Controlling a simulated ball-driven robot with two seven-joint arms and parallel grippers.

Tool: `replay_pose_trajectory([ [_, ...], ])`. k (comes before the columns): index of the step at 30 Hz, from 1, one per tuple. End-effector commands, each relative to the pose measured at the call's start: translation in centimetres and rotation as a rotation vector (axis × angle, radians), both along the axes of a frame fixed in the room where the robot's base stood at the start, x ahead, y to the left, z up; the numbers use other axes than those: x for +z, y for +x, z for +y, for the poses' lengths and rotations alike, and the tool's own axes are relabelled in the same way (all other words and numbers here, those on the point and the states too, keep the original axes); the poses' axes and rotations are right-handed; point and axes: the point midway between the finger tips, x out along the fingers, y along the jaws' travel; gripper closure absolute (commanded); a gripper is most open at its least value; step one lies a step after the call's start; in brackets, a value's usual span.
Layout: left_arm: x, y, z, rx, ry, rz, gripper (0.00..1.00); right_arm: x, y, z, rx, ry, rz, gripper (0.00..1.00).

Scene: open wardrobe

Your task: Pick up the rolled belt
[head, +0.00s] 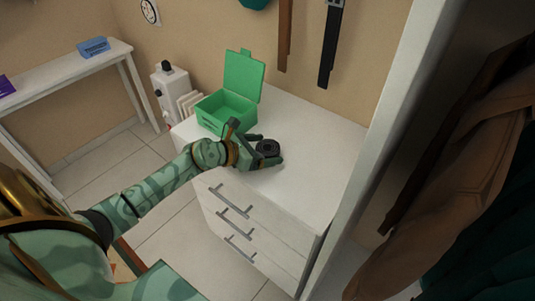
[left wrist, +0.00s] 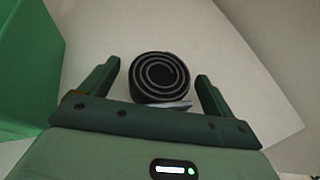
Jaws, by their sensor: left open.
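The rolled belt (head: 268,148) is a small black coil on top of the white drawer cabinet (head: 310,150). In the left wrist view the belt (left wrist: 159,79) shows as a dark spiral with its loose end at the lower right. My left gripper (head: 268,148) is open, with its fingers on either side of the belt. In the left wrist view the fingertips of my left gripper (left wrist: 158,70) flank the coil, with a gap visible on each side. My right gripper is not in view.
An open green box (head: 226,110) with its lid up stands close behind the gripper; its side also shows in the left wrist view (left wrist: 28,65). Hanging belts (head: 330,45) are on the wall. The cabinet top to the right is clear. A wardrobe panel (head: 385,130) stands at the right.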

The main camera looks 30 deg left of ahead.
Motion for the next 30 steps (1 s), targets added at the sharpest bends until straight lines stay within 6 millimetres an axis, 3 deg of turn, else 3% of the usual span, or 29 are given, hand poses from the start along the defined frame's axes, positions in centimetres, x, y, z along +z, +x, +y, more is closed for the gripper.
replay_pose_trajectory([
  [3,-0.5,1.0,-0.4,0.0,-0.001,0.0,0.11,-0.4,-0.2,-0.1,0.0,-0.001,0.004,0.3],
  [10,-0.4,1.1,-0.5,0.0,0.001,0.0,0.11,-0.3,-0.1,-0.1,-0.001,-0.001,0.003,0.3],
  [15,-0.4,1.0,-0.5,0.0,0.001,0.0,0.59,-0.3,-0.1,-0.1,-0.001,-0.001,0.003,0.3],
  [16,-0.4,1.0,-0.5,0.0,0.001,0.0,0.64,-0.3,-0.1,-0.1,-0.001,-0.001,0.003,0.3],
  [25,-0.2,1.1,-0.5,0.0,0.002,-0.002,0.64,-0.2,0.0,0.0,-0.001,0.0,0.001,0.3],
  [30,1.6,1.1,-0.4,-0.001,0.002,-0.004,0.64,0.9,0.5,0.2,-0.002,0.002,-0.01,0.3],
])
